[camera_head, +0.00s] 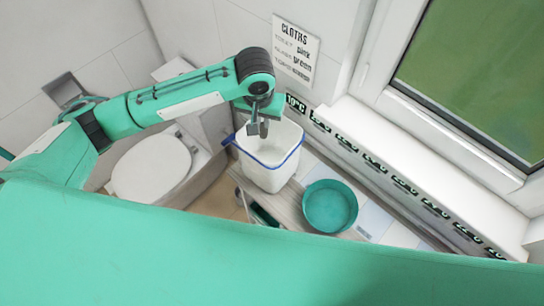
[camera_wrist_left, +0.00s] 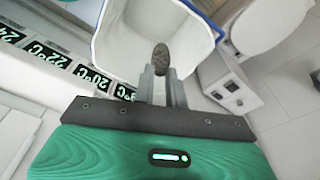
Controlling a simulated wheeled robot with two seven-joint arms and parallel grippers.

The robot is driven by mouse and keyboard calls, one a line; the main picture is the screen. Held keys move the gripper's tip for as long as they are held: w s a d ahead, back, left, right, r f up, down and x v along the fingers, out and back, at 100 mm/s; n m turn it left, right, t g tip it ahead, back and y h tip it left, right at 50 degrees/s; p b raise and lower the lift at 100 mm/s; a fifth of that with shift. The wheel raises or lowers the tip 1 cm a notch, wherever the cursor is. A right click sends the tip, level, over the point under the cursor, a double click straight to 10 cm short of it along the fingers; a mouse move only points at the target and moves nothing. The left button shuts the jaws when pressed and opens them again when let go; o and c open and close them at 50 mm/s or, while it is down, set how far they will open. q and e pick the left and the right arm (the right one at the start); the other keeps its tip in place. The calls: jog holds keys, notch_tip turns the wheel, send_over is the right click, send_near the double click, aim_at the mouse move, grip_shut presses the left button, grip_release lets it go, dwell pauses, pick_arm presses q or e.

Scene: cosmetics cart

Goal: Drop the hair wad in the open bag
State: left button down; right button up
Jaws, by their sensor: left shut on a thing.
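My left gripper (camera_head: 260,128) is above the mouth of a white bag or bin with a blue rim (camera_head: 272,178). In the left wrist view the gripper (camera_wrist_left: 161,75) is shut on a small dark brown-grey hair wad (camera_wrist_left: 161,55), held at the fingertips. The open white bag (camera_wrist_left: 125,40) lies behind and below the wad in that view, its blue rim around it. In the head view the wad is hidden or too small to make out. My right gripper is not in view.
A round teal bowl (camera_head: 330,206) stands right of the bag. A toilet (camera_head: 152,167) is to the left. A wall with a temperature strip (camera_head: 375,160) and a window ledge runs along the right. A sign (camera_head: 295,48) hangs behind.

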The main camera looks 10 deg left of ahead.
pick_arm(q)
jog(key=shift+f, duration=0.1)
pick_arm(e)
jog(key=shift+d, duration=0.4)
